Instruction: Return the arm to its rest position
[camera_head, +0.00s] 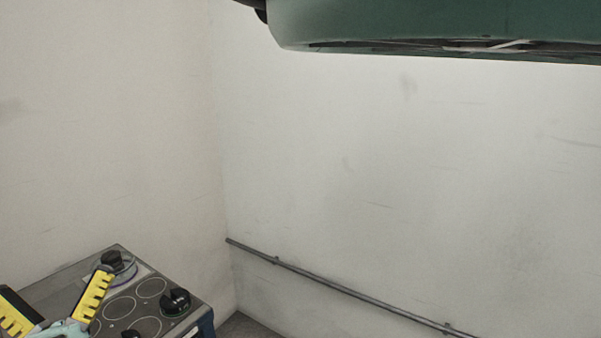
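My gripper (56,283) is in the lower left corner of the head view, with yellow toothed pads on its two fingers. The fingers are spread wide apart and nothing shows between them. The rest of my arm is mostly cut off by the bottom edge.
A grey pipe (340,288) runs along the pale wall (400,180). A large dark green object (430,25) hangs across the top. The middle is clear.

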